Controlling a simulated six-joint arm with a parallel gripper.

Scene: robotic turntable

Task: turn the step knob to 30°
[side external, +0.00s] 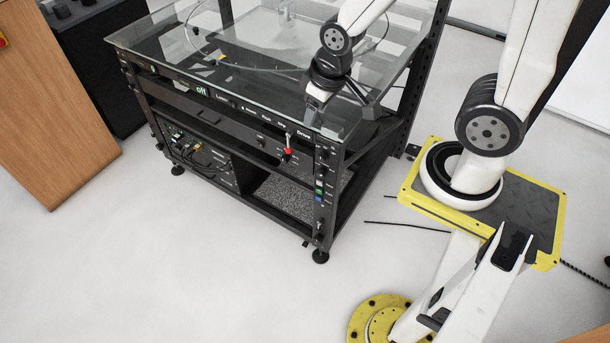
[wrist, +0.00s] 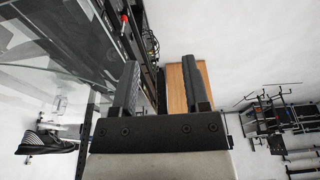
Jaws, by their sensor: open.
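The front of the black rack (side external: 230,118) carries a control panel with a lit "off" display (side external: 202,91), small labels and several small dark knobs. The labels are too small for me to tell which knob is the step knob or to read its angle. A red-tipped lever (side external: 288,151) sticks out near the panel's right end; its red part also shows in the wrist view (wrist: 125,18). My gripper (side external: 314,108) is by the rack's front right corner, above and behind the lever. In the wrist view its two fingers (wrist: 162,80) are apart, with nothing between them.
A glass top (side external: 150,38) covers the rack, close to my gripper. Dark posts (side external: 325,190) rise at the rack's right side. A wooden cabinet (side external: 60,100) stands at the left. The floor in front of the rack is clear.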

